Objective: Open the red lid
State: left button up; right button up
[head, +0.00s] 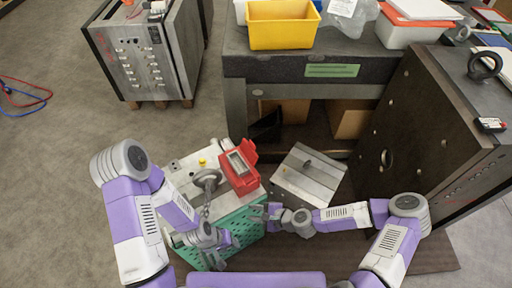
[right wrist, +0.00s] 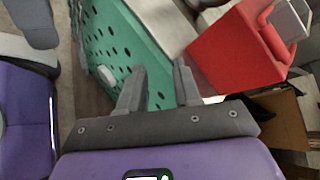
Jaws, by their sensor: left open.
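The red case with the red lid (head: 240,167) sits on top of a metal mould block with a green perforated side (head: 236,232). A grey panel shows on its upper face; I cannot tell how far the lid stands open. In the right wrist view the red case (right wrist: 232,55) is at upper right, beyond the fingers. My right gripper (head: 262,212) is beside the green side, below and right of the red case; its fingers (right wrist: 157,88) are apart with nothing between them. My left gripper (head: 214,258) is low in front of the green side, open, and away from the red case.
A metal lifting ring with a chain (head: 207,181) stands left of the red case. A smaller metal block (head: 308,176) lies to the right. A workbench (head: 300,66) with a yellow bin (head: 283,28) is behind, and a large dark plate (head: 432,130) stands at right.

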jog(key=w+d+r+m+t+h, duration=0.1)
jog(key=w+d+r+m+t, duration=0.25)
jog(key=w+m, duration=0.25)
jog(key=w+d+r+m+t, duration=0.3)
jog(key=w+d+m+t, duration=0.1)
jog(key=w+m, duration=0.15)
jog(key=m+t+b, duration=0.2)
jog(key=m+t, duration=0.1)
jog(key=m, duration=0.4)
send_near(249, 152)
jog(key=w+r, duration=0.3)
jog(key=x, duration=0.2)
jog(key=b+x, duration=0.1)
jog(key=x, duration=0.3)
jog(key=shift+w+f, duration=0.25)
jog(key=shift+w, duration=0.1)
grip_shut()
